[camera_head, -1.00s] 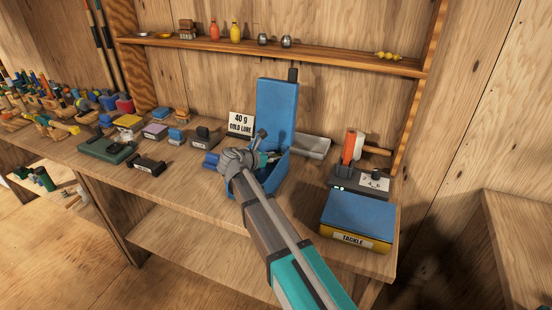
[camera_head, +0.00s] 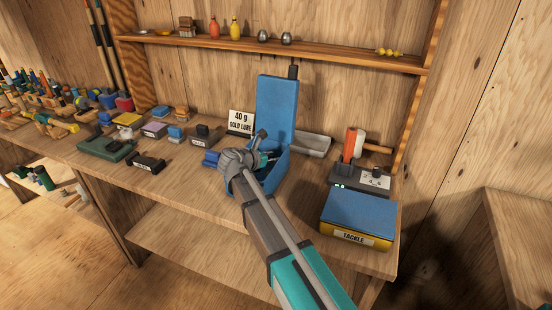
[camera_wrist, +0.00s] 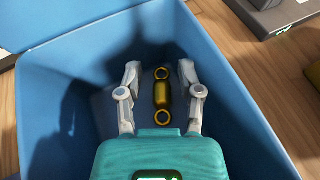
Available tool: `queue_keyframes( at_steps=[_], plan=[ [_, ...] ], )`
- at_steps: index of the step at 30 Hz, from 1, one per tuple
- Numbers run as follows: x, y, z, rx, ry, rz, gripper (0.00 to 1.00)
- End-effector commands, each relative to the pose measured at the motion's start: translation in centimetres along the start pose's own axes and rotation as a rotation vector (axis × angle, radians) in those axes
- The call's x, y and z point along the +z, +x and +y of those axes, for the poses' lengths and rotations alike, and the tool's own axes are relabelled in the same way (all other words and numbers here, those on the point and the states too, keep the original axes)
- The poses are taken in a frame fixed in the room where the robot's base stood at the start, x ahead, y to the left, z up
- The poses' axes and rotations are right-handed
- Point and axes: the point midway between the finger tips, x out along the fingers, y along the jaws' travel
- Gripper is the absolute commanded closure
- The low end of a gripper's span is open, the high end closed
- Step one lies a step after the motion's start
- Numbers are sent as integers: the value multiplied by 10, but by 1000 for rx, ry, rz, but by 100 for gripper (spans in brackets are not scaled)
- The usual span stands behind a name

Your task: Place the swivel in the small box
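The blue box (camera_head: 283,166) stands on the bench with its tall lid (camera_head: 277,112) raised at the back. My gripper (camera_head: 265,158) reaches into it, partly hiding the inside in the head view. In the wrist view, the gold swivel (camera_wrist: 162,93), with a ring at each end, lies inside the blue box (camera_wrist: 62,60), apparently on its floor. It sits between the two grey fingers of my gripper (camera_wrist: 161,92). The fingers are spread, with a visible gap on each side of the swivel. I cannot tell how high the fingertips are above the floor.
A "40 g gold lure" sign (camera_head: 240,122) stands behind left of the box. A grey tray (camera_head: 314,146) is behind right. A scale (camera_head: 360,180) and a blue-topped tackle box (camera_head: 358,212) stand at the right. Several small boxes and lures crowd the left bench.

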Motion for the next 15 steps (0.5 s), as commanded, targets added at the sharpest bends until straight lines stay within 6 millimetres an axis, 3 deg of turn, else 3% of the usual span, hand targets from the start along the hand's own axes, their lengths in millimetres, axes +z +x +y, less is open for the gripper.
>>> queue_keyframes(
  at_steps=[15],
  plan=[
    [12,-5,-1,-1,0,0,52]
  ],
)
